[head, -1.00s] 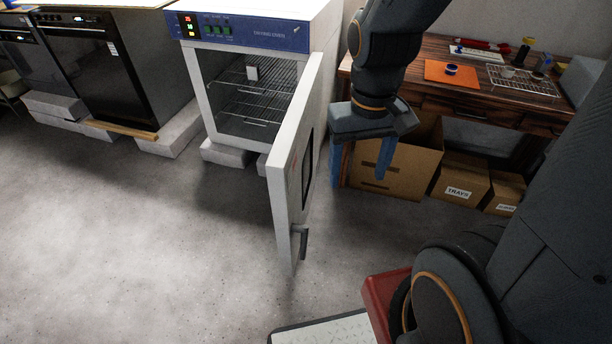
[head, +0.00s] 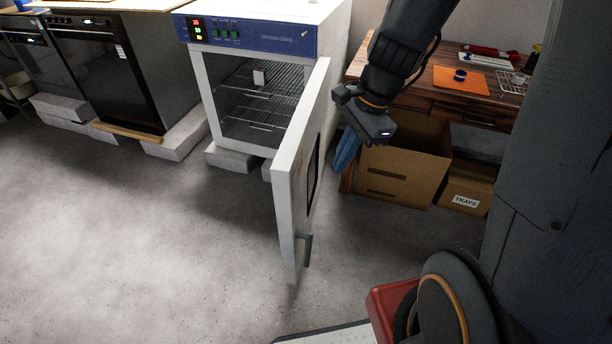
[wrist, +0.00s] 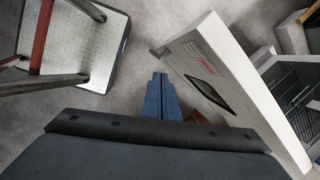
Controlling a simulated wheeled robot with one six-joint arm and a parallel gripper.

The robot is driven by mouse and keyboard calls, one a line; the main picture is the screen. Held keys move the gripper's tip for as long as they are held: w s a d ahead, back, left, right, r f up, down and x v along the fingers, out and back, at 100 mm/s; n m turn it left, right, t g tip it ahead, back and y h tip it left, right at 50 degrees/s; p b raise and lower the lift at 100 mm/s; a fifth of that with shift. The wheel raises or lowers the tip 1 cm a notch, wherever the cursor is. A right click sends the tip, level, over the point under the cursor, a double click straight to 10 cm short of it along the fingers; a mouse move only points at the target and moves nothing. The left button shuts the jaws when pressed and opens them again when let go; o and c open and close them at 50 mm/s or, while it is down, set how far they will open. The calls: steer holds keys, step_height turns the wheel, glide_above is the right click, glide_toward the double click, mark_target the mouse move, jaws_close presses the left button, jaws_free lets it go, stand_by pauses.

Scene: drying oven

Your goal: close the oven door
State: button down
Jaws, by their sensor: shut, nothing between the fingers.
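The drying oven (head: 262,38) has a blue control panel and wire shelves inside. Its white door (head: 298,165) stands wide open, swung out toward me, with a dark window and a grey handle (head: 306,250) near its free edge. In the wrist view the door (wrist: 232,80) slants across the right side. My gripper (head: 345,155) is to the right of the door, on its outer side. Its blue fingers (wrist: 160,98) are together and empty, apart from the door. In the head view the fingers are partly hidden by the gripper body.
A wooden desk (head: 450,92) with an orange mat (head: 460,80) stands at the right, above cardboard boxes (head: 400,175). Black-fronted appliances (head: 115,70) stand left of the oven on pale blocks. The floor (head: 130,230) left of the door is clear.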

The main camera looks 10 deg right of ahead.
steer(key=w+a+f+m+b, duration=0.1)
steer(key=w+a+f+m, duration=0.2)
steer(key=w+f, duration=0.1)
steer(key=w+a+f+m+t+y+b, duration=0.1)
steer(key=w+a+f+m, duration=0.2)
steer(key=f, duration=0.4)
steer(key=shift+w+a+f+m, duration=0.15)
steer(key=shift+w+a+m, duration=0.15)
steer(key=shift+w+m, duration=0.3)
